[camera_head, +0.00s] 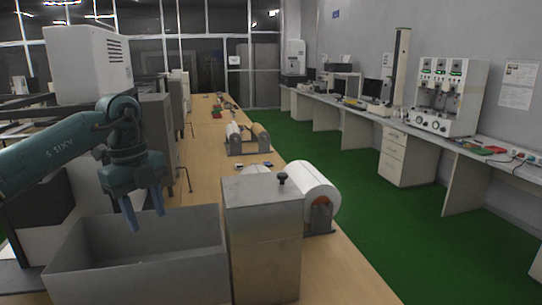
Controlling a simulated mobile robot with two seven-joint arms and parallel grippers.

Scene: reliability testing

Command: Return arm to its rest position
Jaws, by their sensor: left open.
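My left arm comes in from the left edge of the head view, with my left gripper (144,217) pointing down. Its two blue fingers are apart, and I see nothing between them. The fingertips show over the open grey bin (140,270), near its back wall. I cannot tell whether they are above the rim or a little inside. The part of the bin's floor that I can see looks empty. My right gripper is not in view.
A grey metal box (264,240) stands right of the bin, beside a white roll (312,192) on a stand. A white machine (88,62) stands behind my left arm. The wooden table (345,268) runs away from me. Green floor (375,205) lies open toward the right bench.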

